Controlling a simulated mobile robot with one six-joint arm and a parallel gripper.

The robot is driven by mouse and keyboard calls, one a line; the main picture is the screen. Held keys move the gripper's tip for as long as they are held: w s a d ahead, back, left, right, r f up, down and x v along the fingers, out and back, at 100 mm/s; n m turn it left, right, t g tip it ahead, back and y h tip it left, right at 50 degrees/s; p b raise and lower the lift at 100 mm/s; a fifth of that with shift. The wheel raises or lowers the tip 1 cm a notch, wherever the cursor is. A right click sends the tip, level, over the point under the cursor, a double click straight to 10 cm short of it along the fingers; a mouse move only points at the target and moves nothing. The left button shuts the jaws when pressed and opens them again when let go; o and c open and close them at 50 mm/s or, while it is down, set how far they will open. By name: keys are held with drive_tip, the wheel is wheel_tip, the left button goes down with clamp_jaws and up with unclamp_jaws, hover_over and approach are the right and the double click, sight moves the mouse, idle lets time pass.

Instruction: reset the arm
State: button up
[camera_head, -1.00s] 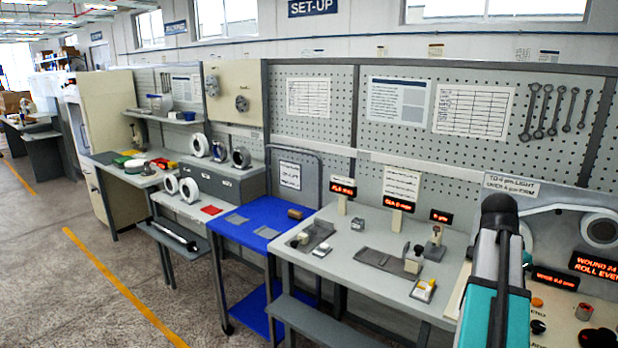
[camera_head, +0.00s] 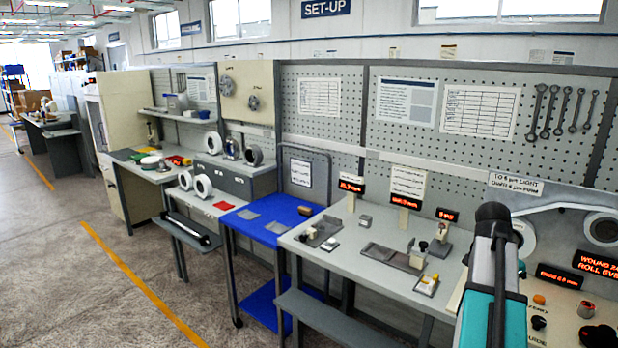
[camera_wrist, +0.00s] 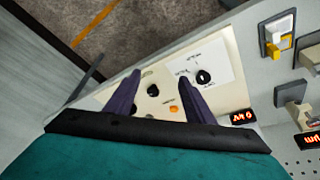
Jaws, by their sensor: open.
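My gripper (camera_wrist: 159,77) shows in the wrist view with its two dark fingers spread apart and nothing between them. Beyond the fingers is a cream control panel (camera_wrist: 228,88) with black knobs and an orange button (camera_wrist: 173,109); I cannot tell how far away it is. In the head view my teal arm (camera_head: 491,300) rises at the lower right, in front of the winding station. My gripper does not show in that view.
A grey bench (camera_head: 345,262) with gauges and small trays stands left of my arm. Further left are a blue table (camera_head: 262,233) and a bench with white spools (camera_head: 203,187). The winding panel (camera_head: 555,300) is close on the right. Open floor (camera_head: 75,290) lies at left.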

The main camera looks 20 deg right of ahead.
drive_tip(key=w+a+f+n+g+y, duration=0.1)
drive_tip(key=w+a+f+n, duration=0.2)
drive_tip(key=a+f, duration=1.1)
drive_tip(key=w+a+f+n+g+y, duration=0.1)
drive_tip(key=w+a+f+n+g, duration=0.15)
drive_tip(key=a+f, duration=1.1)
drive_tip(key=s+a+f+n+y, duration=0.1)
drive_tip(key=s+a+f+n, duration=0.6)
drive_tip(key=s+a+f, duration=0.4)
drive_tip(key=s+a+f+n+g+y, duration=0.1)
drive_tip(key=s+a+f+n, duration=0.5)
drive_tip(key=s+a+f, duration=0.5)
wheel_tip(320, 180, down, 5)
drive_tip(key=shift+r+n, duration=0.1)
drive_tip(key=shift+n, duration=0.25)
drive_tip(key=shift+g, duration=0.25)
